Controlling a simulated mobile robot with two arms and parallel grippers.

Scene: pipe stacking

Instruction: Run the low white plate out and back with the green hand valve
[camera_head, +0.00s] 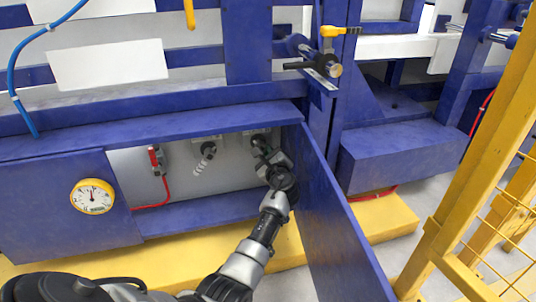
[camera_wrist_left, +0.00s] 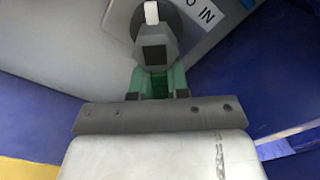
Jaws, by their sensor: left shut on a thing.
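My left gripper (camera_head: 266,156) reaches into the open blue cabinet and is shut on the green hand valve (camera_head: 261,146), at the right end of the grey back panel. In the left wrist view the green handle (camera_wrist_left: 160,83) sits between the jaws, below a dark grey valve body (camera_wrist_left: 155,45) with a white stripe. The gripper covers much of the valve in the head view. A low white plate (camera_head: 108,65) sits on the blue frame at the upper left, below another white plate (camera_head: 85,9). My right gripper is out of view.
The open blue cabinet door (camera_head: 335,225) stands close to the right of my arm. A red-handled valve (camera_head: 156,160) and a dark valve (camera_head: 208,150) share the panel. A gauge (camera_head: 92,196) is at left. Yellow railing (camera_head: 475,165) stands at right.

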